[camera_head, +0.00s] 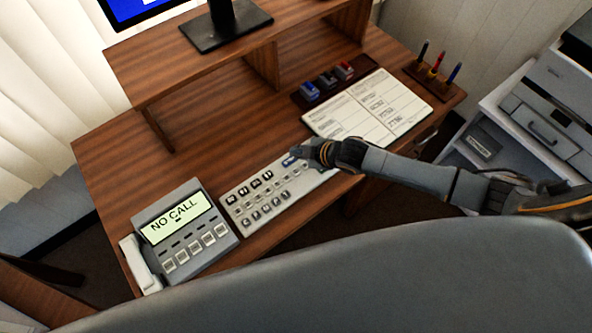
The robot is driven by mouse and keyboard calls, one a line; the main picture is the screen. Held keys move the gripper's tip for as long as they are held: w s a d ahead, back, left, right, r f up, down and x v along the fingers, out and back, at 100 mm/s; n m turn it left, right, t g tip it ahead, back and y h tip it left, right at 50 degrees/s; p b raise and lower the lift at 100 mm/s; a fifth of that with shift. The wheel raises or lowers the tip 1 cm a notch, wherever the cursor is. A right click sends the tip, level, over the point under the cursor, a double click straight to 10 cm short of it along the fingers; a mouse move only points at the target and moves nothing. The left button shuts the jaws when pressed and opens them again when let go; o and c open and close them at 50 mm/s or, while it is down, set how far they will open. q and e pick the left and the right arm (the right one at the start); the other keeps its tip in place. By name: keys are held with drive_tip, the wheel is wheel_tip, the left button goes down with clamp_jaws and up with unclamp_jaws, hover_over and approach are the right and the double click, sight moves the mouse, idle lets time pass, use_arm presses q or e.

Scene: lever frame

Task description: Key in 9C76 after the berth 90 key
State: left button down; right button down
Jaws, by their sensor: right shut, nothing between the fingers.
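A light grey key panel (246,222) with rows of dark and light keys lies along the front of the wooden desk. The key legends are too small for me to read, so I cannot pick out the berth 90 key. My right gripper (301,152) is shut and empty over the right end of the panel, beside a small blue patch (289,161). It hides some of that end, and I cannot tell whether it touches a key. My left gripper is not in view.
A phone unit (187,243) whose screen reads "NO CALL" stands left of the panel. An open logbook (385,100), a stamp tray (300,100) and a pen holder (450,92) are at the right. A grey chair back (350,275) fills the foreground.

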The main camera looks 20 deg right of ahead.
sight(298, 173)
wheel_tip(298, 173, down, 8)
drive_tip(key=b, duration=0.7)
drive_tip(key=shift+f+b, duration=0.35)
drive_tip(key=shift+f, duration=0.05)
idle(0.8)
drive_tip(key=shift+f, duration=0.4)
drive_tip(key=shift+f+b, duration=0.35)
drive_tip(key=shift+b, duration=0.05)
idle(0.4)
drive_tip(key=shift+r, duration=0.1)
drive_tip(key=shift+r+p, duration=0.75)
drive_tip(key=shift+p, duration=0.15)
drive_tip(key=shift+a, duration=0.1)
